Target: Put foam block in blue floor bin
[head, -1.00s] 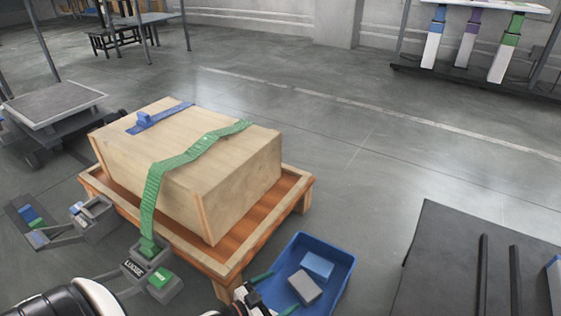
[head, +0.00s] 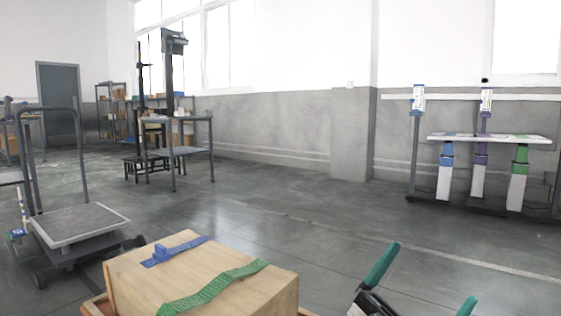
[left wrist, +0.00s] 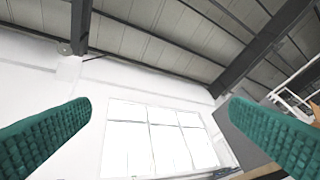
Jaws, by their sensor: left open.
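My left gripper (head: 425,288) shows at the lower right of the head view. Its two green fingers point up and stand wide apart, with nothing between them. In the left wrist view the ridged green fingers (left wrist: 165,130) are also apart and empty, with a window and the ceiling beyond. The foam block and the blue floor bin are in neither current view. My right gripper is not in view.
A flat cart (head: 80,226) is at left. The floor between is open.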

